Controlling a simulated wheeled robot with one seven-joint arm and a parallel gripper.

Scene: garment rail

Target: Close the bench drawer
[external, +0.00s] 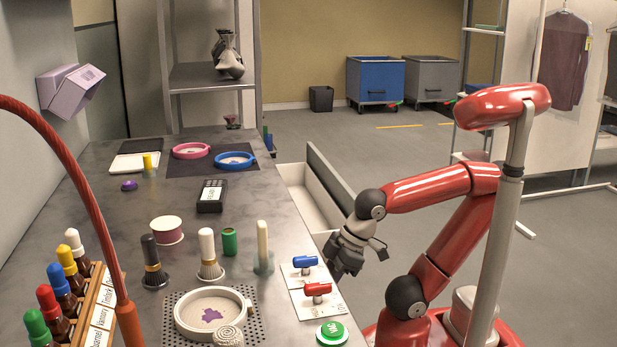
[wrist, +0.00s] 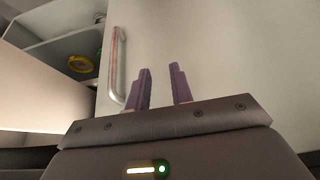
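The bench drawer (external: 316,194) stands open, pulled out from the right side of the bench (external: 240,207). Its pale inside shows, and its dark-edged front panel (external: 330,178) is out over the floor. My gripper (external: 343,266) hangs beside the bench edge, nearer the camera than the drawer and apart from it as far as I can see. In the wrist view its two purple fingers (wrist: 161,88) are spread with nothing between them. They face a pale panel with a vertical bar handle (wrist: 118,65). A yellow ring-shaped item (wrist: 82,64) lies in an open compartment at the upper left there.
Red and blue handled pieces (external: 317,291) sit on white cards near the bench's right edge, close to my gripper. A green button (external: 332,332) is at the near corner. Open floor (external: 400,155) lies right of the drawer. A garment rail (external: 540,120) stands farther right.

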